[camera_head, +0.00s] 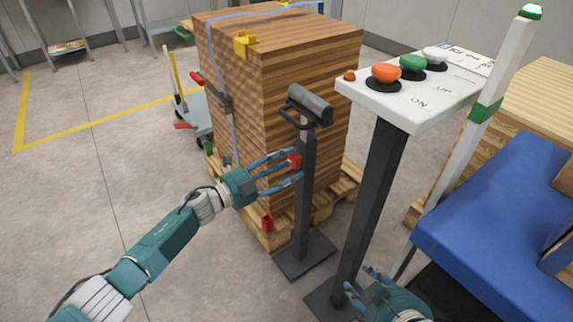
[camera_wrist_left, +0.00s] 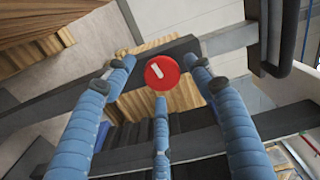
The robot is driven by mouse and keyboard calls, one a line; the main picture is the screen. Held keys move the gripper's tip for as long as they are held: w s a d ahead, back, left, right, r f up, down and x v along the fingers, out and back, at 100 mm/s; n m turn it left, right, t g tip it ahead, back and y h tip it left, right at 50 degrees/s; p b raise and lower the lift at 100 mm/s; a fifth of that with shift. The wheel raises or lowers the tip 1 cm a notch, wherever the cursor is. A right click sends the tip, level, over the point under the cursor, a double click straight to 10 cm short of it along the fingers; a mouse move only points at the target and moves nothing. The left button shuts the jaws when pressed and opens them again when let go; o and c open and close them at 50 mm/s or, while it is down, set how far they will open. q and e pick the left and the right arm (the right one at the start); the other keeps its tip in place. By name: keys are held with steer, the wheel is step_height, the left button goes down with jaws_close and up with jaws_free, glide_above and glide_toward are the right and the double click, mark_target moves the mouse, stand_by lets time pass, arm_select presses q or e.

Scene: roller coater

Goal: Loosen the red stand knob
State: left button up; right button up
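The red stand knob (camera_head: 294,161) is on the upper part of a dark upright stand (camera_head: 303,205) in the head view. In the left wrist view the red knob (camera_wrist_left: 161,72) is a round disc with a white mark, near the middle. My left gripper (camera_head: 292,168) is at the knob with its fingers spread around it. In the left wrist view the fingers of my left gripper (camera_wrist_left: 160,78) are apart, with gaps visible between the fingertips and the knob. My right gripper (camera_head: 366,285) is low at the bottom, its fingers apart and empty, away from the knob.
A wooden block stack (camera_head: 240,110) on a pallet (camera_head: 345,185) stands behind the stand. A control panel (camera_head: 425,100) with orange, green and white buttons stands on a dark post to the right. A blue surface (camera_head: 490,200) lies further right. The floor at left is open.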

arm_select(q)
steer(key=shift+r, duration=0.1)
steer(key=v, duration=1.2)
